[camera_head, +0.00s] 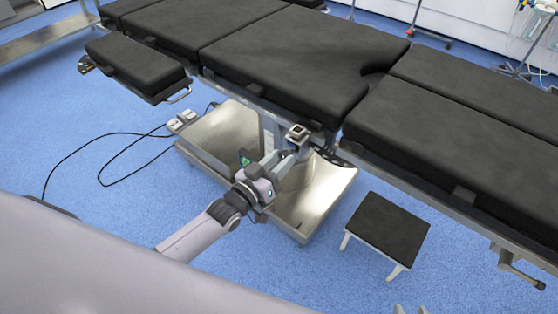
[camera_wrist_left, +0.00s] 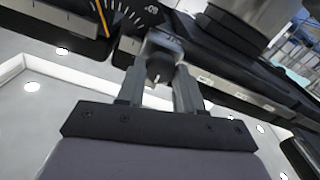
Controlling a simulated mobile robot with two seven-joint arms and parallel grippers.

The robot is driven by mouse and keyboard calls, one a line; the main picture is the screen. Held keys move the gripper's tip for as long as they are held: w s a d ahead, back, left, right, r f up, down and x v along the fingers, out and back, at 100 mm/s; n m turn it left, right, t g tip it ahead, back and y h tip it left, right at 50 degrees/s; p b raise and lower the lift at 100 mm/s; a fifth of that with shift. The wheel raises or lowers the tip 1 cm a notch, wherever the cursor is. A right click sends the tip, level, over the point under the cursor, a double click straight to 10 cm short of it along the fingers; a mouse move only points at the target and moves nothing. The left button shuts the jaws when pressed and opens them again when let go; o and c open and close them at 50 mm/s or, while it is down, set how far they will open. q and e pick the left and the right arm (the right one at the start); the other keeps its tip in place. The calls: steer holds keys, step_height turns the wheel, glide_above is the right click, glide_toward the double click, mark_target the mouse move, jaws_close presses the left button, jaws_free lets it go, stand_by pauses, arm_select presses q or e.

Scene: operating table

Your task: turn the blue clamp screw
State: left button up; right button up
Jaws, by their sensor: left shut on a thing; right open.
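A metal clamp (camera_head: 298,132) sits at the side of the operating table, below the black padding. My left gripper (camera_head: 290,155) reaches up to it from below left. In the left wrist view, the left gripper's fingers (camera_wrist_left: 158,82) stand on either side of a dark round knob (camera_wrist_left: 158,66) with a small white mark, and are shut on it. The knob looks like the clamp screw, but I see no blue on it. In the head view the screw is hidden by the clamp and fingers. My right gripper (camera_head: 410,310) shows only its tips at the bottom edge, open and empty.
The black-padded operating table (camera_head: 290,55) spans the upper view above its metal base (camera_head: 225,140). A black step stool (camera_head: 388,228) stands at right. A foot pedal (camera_head: 181,121) with cables lies at left. A dark dial scale (camera_wrist_left: 126,20) is near the knob.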

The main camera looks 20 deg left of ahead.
arm_select(q)
steer(key=o, duration=1)
steer(key=shift+o, duration=0.2)
steer(key=shift+s, duration=0.1)
steer(key=v, duration=0.7)
steer(key=s+a+f+g+y+p, duration=0.1)
steer(key=s+f+g+y, duration=0.1)
steer(key=s, duration=0.6)
steer(key=s+f+m+g+y+p, duration=0.1)
steer(key=s+g, duration=0.3)
steer(key=s, duration=0.5)
steer(key=shift+a+f+g+y+p, duration=0.35)
steer(key=shift+f+y+p, duration=0.2)
steer(key=shift+f, duration=0.3)
